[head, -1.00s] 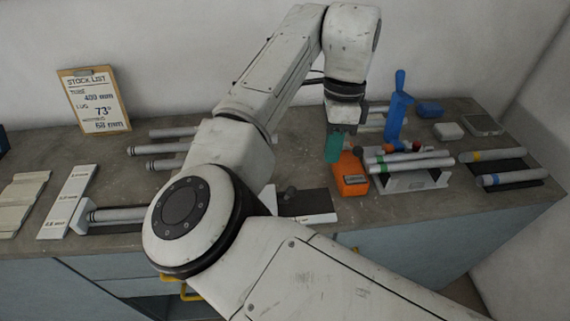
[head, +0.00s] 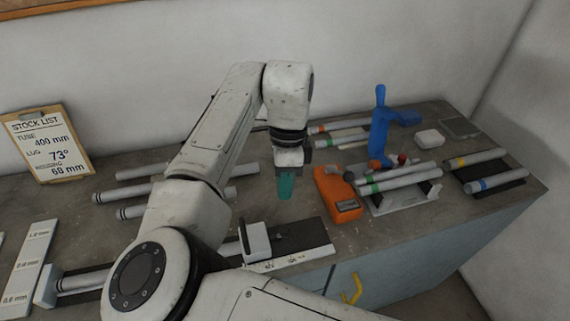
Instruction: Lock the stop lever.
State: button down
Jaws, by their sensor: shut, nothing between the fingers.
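My gripper (head: 286,186) has teal fingertips, which are shut with nothing between them. It points down above the bench, left of an orange device and behind the dark, white-edged rail (head: 312,232). A white upright stop block (head: 255,241) stands on the rail, in front and to the left of my gripper. I cannot clearly make out a lever on the block, or whether it is locked. My gripper appears apart from the block. My arm hides part of the rail to the left.
The orange device (head: 336,194) lies just right of my gripper. A blue upright clamp (head: 379,135) and a cradle with tubes (head: 400,179) stand farther right. More tubes (head: 140,192) lie behind my arm. A stock list clipboard (head: 48,143) leans on the wall.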

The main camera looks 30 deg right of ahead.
jog(key=shift+s+a+f+p, duration=0.45)
jog(key=shift+s+a+f, duration=0.25)
jog(key=shift+s+f, duration=0.3)
jog(key=shift+s+a+f+p, duration=0.45)
jog(key=shift+s+a+f, duration=0.2)
jog(key=shift+s+f, duration=0.25)
jog(key=shift+w+f, duration=0.1)
jog(key=shift+w, duration=0.05)
